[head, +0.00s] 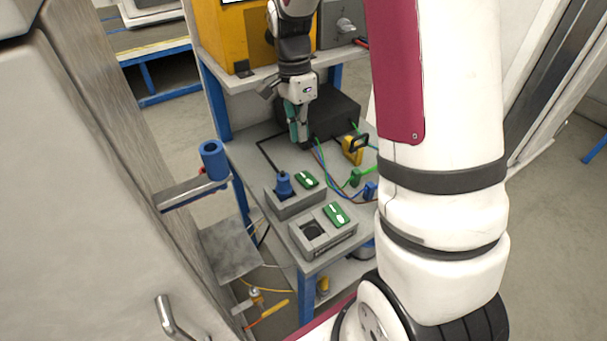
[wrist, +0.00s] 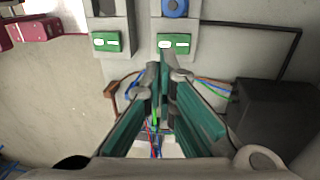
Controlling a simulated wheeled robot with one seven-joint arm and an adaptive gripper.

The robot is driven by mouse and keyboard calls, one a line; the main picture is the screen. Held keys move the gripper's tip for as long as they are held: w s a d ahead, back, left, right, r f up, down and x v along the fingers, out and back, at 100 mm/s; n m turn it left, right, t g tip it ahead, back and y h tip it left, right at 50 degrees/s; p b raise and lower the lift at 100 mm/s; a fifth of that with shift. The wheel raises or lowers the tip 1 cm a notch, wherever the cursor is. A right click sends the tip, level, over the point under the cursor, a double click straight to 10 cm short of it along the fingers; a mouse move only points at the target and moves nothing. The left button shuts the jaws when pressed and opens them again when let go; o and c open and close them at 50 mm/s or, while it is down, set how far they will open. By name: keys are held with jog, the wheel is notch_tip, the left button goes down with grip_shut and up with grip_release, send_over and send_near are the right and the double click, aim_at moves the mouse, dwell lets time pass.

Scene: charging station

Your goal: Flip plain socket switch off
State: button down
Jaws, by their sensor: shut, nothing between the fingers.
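Two grey socket boxes stand on the table. The nearer one (head: 322,246) has an empty dark socket hole and a green switch (head: 336,214). The other (head: 296,208) holds a blue plug (head: 283,185) beside its green switch (head: 307,180). In the wrist view, the box without a plug has its green switch (wrist: 107,42) at the left. The plugged box's switch (wrist: 174,43) is just beyond my fingertips. My gripper (wrist: 163,72) is shut and empty. In the head view my gripper (head: 302,139) points down behind the boxes, apart from both.
A black box (head: 340,108) stands behind my gripper. Coloured cables, a yellow connector (head: 353,149) and a green connector (head: 355,178) lie at the right of the table (head: 245,150). A blue cylindrical holder (head: 213,160) sticks out at the left. My own arm hides the table's right part.

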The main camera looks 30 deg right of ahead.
aim_at(306, 187)
jog(key=f, duration=0.4)
jog(key=s+f+p, duration=0.1)
jog(key=f, duration=0.4)
jog(key=s+f, duration=0.1)
jog(key=f, duration=0.4)
jog(key=shift+p, duration=0.35)
jog(key=shift+s+f, duration=0.15)
jog(key=shift+f, duration=0.3)
jog(key=shift+r, duration=0.1)
jog(key=shift+w+r+b, duration=0.35)
jog(key=shift+w+b, duration=0.1)
jog(key=shift+w, duration=0.25)
